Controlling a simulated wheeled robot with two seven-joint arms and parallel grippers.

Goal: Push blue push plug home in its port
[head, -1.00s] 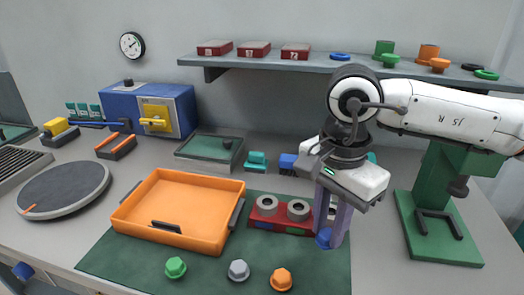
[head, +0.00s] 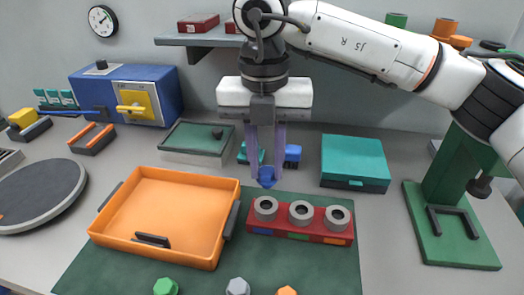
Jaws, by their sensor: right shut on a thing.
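My right gripper (head: 266,170) points down and is shut on the blue push plug (head: 266,178). It holds the plug in the air above the left end of the red port block (head: 278,232). The block lies on the green mat and has three grey round ports in a row. Coloured labels on its front read blue, green and orange from left to right. The blue-labelled port (head: 265,208) is at the left end, and the plug appears just above it, apart from it. My left gripper is not in view.
An orange tray (head: 232,208) stands left of the block. Green, grey and orange plugs (head: 166,287) (head: 238,286) (head: 287,290) stand at the front edge of the picture. A teal box (head: 354,158) is behind the block, and a green press stand (head: 450,252) is at right.

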